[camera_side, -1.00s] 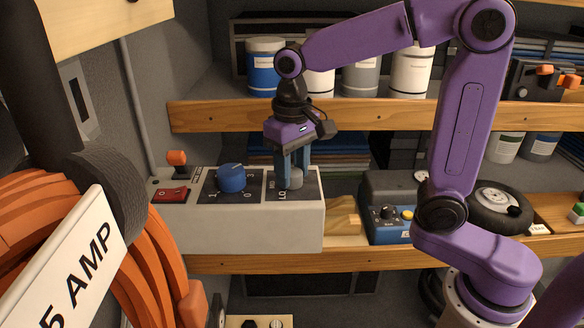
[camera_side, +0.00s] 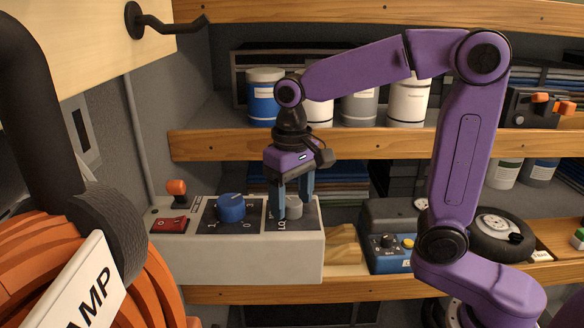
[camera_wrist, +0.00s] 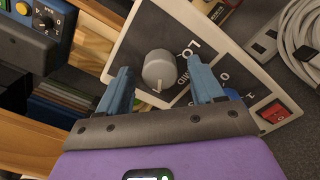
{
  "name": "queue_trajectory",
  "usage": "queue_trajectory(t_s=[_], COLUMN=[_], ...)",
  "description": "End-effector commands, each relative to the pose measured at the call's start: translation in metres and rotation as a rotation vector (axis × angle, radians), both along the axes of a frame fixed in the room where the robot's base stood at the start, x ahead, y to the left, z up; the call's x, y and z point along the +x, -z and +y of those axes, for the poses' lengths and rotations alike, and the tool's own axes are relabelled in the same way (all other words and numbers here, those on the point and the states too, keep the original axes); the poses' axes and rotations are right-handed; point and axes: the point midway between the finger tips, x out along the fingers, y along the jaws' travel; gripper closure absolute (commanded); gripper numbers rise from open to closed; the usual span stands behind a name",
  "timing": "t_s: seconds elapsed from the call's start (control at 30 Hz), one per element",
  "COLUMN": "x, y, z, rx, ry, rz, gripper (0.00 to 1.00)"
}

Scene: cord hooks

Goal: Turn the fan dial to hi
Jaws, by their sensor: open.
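The grey fan dial (camera_side: 294,207) is on a dark plate at the right end of a pale control box (camera_side: 270,258). In the wrist view the dial (camera_wrist: 158,68) has a light pointer mark facing the bottom of the picture; the letters "LO" show at its upper right. I cannot see a "hi" mark clearly. My gripper (camera_side: 293,203) points down over the dial, jaws open, one finger on each side. In the wrist view (camera_wrist: 161,76) a gap shows on both sides between fingers and dial.
A blue knob (camera_side: 232,206), a red switch (camera_side: 169,224) and an orange-tipped lever (camera_side: 177,190) are left of the dial on the box. A blue device (camera_side: 388,252) stands to the right. A wooden shelf (camera_side: 370,144) runs behind my gripper. An orange cord coil (camera_side: 60,250) fills the left foreground.

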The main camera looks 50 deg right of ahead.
Motion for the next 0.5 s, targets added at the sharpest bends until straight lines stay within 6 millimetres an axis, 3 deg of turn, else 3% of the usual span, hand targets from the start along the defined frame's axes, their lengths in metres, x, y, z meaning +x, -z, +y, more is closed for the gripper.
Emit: queue_trajectory(t_s=[0.5], x=[0.001], y=[-0.092], z=[0.001], rx=[0.002], ry=[0.0], rz=[-0.005], gripper=[0.33])
